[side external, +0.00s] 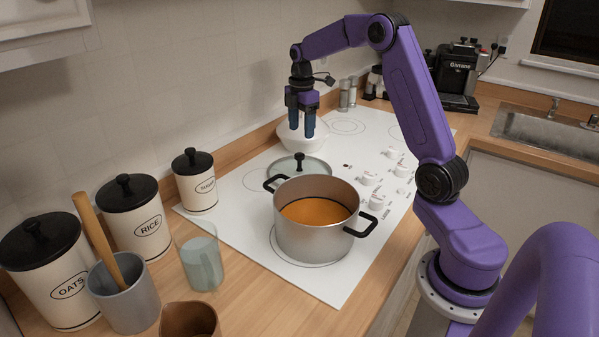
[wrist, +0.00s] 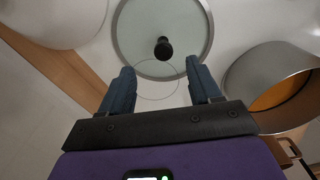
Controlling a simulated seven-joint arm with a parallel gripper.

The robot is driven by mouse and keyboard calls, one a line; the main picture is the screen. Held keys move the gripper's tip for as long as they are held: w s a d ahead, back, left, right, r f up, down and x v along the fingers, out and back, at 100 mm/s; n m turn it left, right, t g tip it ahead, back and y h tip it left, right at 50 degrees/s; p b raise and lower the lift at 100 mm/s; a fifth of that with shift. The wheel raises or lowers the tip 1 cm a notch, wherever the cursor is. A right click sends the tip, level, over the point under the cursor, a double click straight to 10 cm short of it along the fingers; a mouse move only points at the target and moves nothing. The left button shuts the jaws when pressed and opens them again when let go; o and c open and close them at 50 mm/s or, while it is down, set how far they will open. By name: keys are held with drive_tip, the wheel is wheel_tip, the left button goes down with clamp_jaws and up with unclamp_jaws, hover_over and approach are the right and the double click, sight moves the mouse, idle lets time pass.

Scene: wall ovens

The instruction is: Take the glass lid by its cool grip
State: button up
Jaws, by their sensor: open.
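The glass lid (side external: 312,168) lies on the white cooktop behind the pot, with its black knob (side external: 299,158) pointing up. In the wrist view the round lid (wrist: 185,22) is at the top centre, with its black knob (wrist: 163,48) near its lower part. My gripper (side external: 301,132) is above the cooktop, pointing down, with blue fingers apart and nothing between them. In the wrist view the fingertips (wrist: 160,70) are spread just below the knob and apart from it.
A steel pot (side external: 300,240) of orange liquid with black handles stands in front of the lid. A white bowl (side external: 314,141) is behind it. Canisters (side external: 195,182), a glass (side external: 201,262) and a grey crock (side external: 124,298) stand at left. Control knobs (side external: 370,177) are at right.

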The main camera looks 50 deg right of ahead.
sight(300, 154)
wheel_tip(300, 154, down, 4)
drive_tip(key=shift+f, duration=0.2)
drive_tip(key=shift+a+f, duration=0.2)
drive_tip(key=shift+f, duration=0.7)
drive_tip(key=shift+a+f, duration=0.15)
drive_tip(key=shift+f, duration=0.7)
drive_tip(key=shift+a+f, duration=0.2)
drive_tip(key=shift+f, duration=0.7)
clamp_jaws()
